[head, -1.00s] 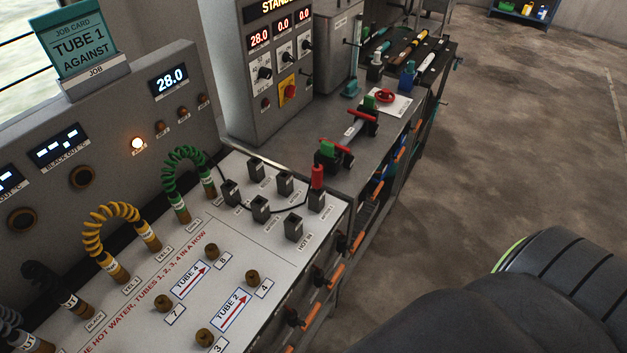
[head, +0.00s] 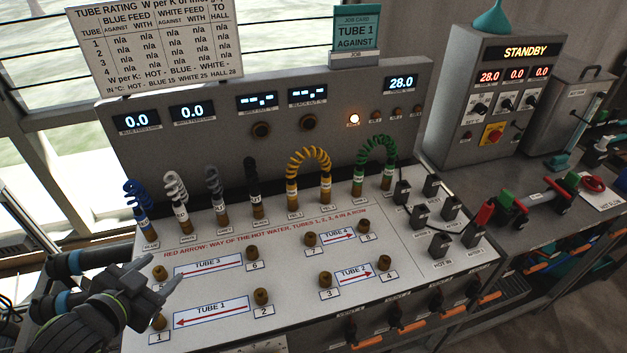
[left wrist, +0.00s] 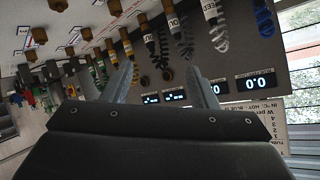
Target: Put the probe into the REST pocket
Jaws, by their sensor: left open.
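The front one (head: 441,240) is labelled HOT IN. My left gripper (head: 172,273) is open and empty above the panel's left end, far from the probe. In the left wrist view its two fingers (left wrist: 162,75) are apart with nothing between them.
Coiled hoses (head: 308,165) stand along the panel's back, and brass ports (head: 261,297) stick up from its front. A grey control cabinet (head: 490,95) and a red-and-green handled fitting (head: 530,200) are at the right. The open air above the panel's middle is clear.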

